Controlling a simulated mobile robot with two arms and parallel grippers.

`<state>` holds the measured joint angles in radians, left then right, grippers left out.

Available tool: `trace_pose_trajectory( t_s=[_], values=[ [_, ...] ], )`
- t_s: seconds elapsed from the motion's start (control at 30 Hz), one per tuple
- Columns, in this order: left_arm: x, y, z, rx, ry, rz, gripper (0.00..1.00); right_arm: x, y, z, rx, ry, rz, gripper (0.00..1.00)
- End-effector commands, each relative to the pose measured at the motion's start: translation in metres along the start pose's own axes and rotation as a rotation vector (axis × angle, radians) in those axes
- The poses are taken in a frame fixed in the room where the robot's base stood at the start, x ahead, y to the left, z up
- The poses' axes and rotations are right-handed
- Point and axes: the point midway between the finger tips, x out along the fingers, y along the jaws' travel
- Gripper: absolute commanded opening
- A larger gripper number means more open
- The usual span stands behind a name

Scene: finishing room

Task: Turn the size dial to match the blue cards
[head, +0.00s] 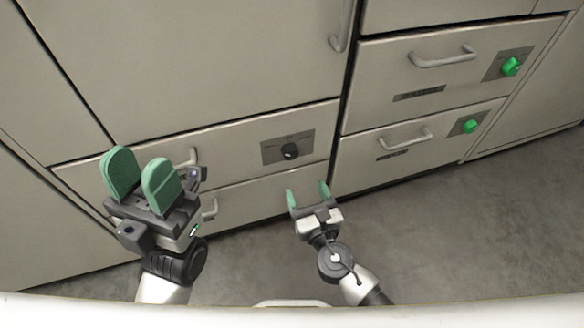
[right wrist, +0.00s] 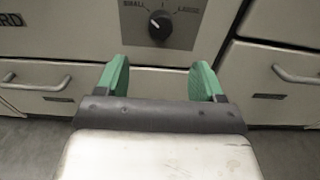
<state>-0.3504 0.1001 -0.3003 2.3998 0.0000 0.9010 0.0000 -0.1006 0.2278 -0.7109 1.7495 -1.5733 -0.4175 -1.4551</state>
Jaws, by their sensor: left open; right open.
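The size dial (head: 290,151) is a black round knob on a grey plate on a drawer front in the head view. In the right wrist view the dial (right wrist: 160,26) sits under the words SMALL and LARGE, and its white mark points up and to the left. My right gripper (head: 307,193) is open and empty, below and apart from the dial; its green fingers also show in the right wrist view (right wrist: 160,82). My left gripper (head: 141,177) is open and empty at the left, in front of the drawers. No blue cards are visible.
Two drawers at the right carry green knobs, an upper one (head: 511,66) and a lower one (head: 470,126). Drawer handles (head: 443,58) stick out from the fronts. Grey floor (head: 440,230) is clear at the lower right.

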Motion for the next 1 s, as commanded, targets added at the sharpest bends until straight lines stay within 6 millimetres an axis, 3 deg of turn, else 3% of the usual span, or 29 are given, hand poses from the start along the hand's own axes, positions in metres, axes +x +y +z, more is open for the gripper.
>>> trace_pose_trajectory(
  t_s=[0.6, 1.0],
  values=[
    [-0.012, 0.0, 0.003, 0.0, 0.0, 0.0, 0.42, 0.097, 0.0, 0.0, 0.0, -0.001, -0.001, 0.68],
    [-0.013, 0.0, 0.003, 0.0, -0.001, 0.0, 0.42, 0.106, 0.0, 0.001, 0.002, 0.001, 0.0, 0.68]
  ],
)
